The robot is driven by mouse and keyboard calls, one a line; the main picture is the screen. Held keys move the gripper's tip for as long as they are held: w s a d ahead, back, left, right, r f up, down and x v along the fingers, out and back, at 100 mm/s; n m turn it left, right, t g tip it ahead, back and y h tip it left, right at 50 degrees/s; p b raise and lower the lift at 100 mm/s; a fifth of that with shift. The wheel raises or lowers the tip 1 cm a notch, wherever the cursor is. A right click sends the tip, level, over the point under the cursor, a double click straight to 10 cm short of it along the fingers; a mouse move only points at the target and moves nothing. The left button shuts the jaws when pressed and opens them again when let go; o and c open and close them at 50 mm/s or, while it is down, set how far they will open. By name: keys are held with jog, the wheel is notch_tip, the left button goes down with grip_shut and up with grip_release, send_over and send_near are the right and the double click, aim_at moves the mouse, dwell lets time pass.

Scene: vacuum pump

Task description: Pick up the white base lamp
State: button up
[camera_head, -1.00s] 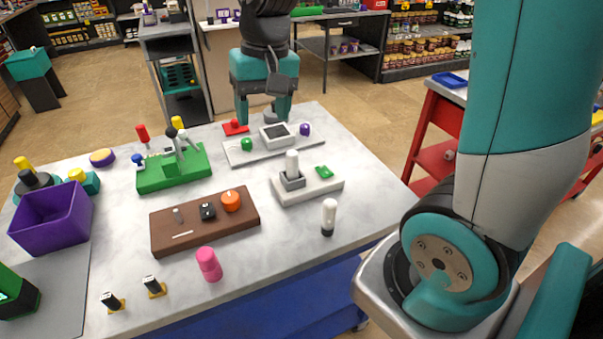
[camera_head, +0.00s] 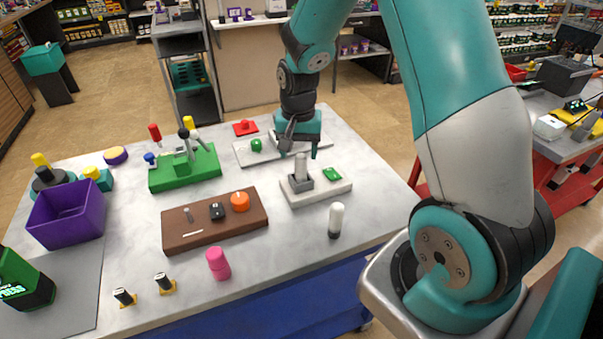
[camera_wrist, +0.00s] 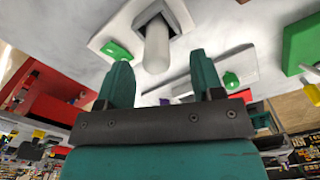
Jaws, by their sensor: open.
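A white cylindrical lamp (camera_head: 301,164) stands upright in a grey square socket on a white base block (camera_head: 318,191), right of the table's middle. In the wrist view the lamp (camera_wrist: 157,48) shows just beyond and between the fingertips. My gripper (camera_head: 299,151) is open and empty, fingers pointing down, just above and behind the lamp top in the head view. In the wrist view the open fingers (camera_wrist: 160,62) lie on either side of the lamp's line. I cannot tell whether they touch it.
A green piece (camera_head: 331,174) sits on the same white block. Another white lamp with a dark bottom (camera_head: 336,219) stands in front. A brown block (camera_head: 180,231), a green block (camera_head: 190,170) and a purple bin (camera_head: 67,222) are to the left. A light panel (camera_head: 245,156) lies behind.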

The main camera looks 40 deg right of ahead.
aim_at(301, 171)
jog(key=f, duration=0.1)
jog(key=f+p, duration=0.1)
jog(key=f, duration=0.3)
jog(key=shift+d+p, duration=0.35)
jog(key=shift+p, duration=0.05)
jog(key=c, duration=1.1)
jog(key=shift+r, duration=0.1)
